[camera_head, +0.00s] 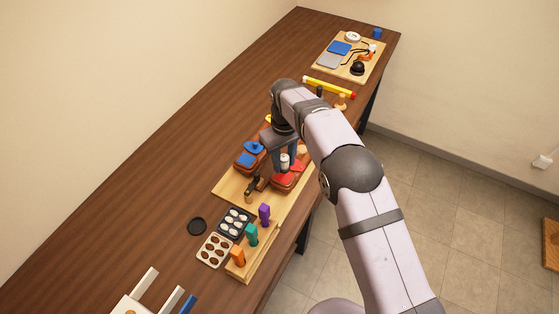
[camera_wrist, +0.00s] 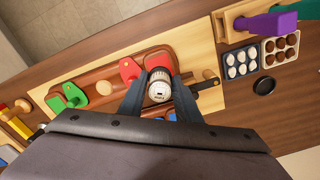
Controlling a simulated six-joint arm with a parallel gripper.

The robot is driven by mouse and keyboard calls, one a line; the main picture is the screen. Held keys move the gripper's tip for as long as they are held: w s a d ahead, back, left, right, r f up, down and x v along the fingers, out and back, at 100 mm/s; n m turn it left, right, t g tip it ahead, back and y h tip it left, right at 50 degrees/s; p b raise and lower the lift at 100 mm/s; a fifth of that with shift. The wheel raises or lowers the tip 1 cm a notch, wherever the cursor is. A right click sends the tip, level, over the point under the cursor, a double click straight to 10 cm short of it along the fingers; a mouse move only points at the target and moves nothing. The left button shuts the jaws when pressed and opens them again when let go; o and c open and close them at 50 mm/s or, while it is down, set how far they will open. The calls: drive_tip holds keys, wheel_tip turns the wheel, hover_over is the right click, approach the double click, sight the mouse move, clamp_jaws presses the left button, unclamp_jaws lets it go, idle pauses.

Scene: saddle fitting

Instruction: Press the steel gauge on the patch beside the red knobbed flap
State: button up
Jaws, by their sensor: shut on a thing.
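The steel gauge (camera_wrist: 159,91) is a short cylinder with a white dial, held between the dark fingers of my gripper (camera_wrist: 159,98). In the head view it shows as a pale cylinder (camera_head: 284,161) under my gripper (camera_head: 285,155). The red knobbed flap (camera_wrist: 130,69) lies just left of the gauge in the wrist view. The red patch (camera_wrist: 158,60) is beside that flap, partly hidden behind the gauge. In the head view the red patch (camera_head: 283,182) lies below the gauge. I cannot tell whether the gauge touches it.
A green knobbed flap (camera_wrist: 73,95) is further left on the brown leather. A blue flap (camera_head: 254,147) is left of my gripper. A dark-handled tool (camera_wrist: 207,84) lies close to the right finger. Purple, teal and orange handles (camera_head: 264,212) stand near two trays (camera_head: 214,249).

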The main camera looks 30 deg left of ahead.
sight(284, 170)
drive_tip(key=shift+f+b, duration=0.9)
drive_tip(key=shift+f, duration=0.45)
drive_tip(key=shift+s+f+b, duration=0.1)
drive_tip(key=shift+f+b, duration=0.3)
drive_tip(key=shift+f, duration=0.5)
idle(1.3)
drive_tip(key=o, duration=1)
drive_tip(key=shift+r, duration=0.1)
drive_tip(key=shift+r+b, duration=1.4)
drive_tip(key=shift+r, duration=2.2)
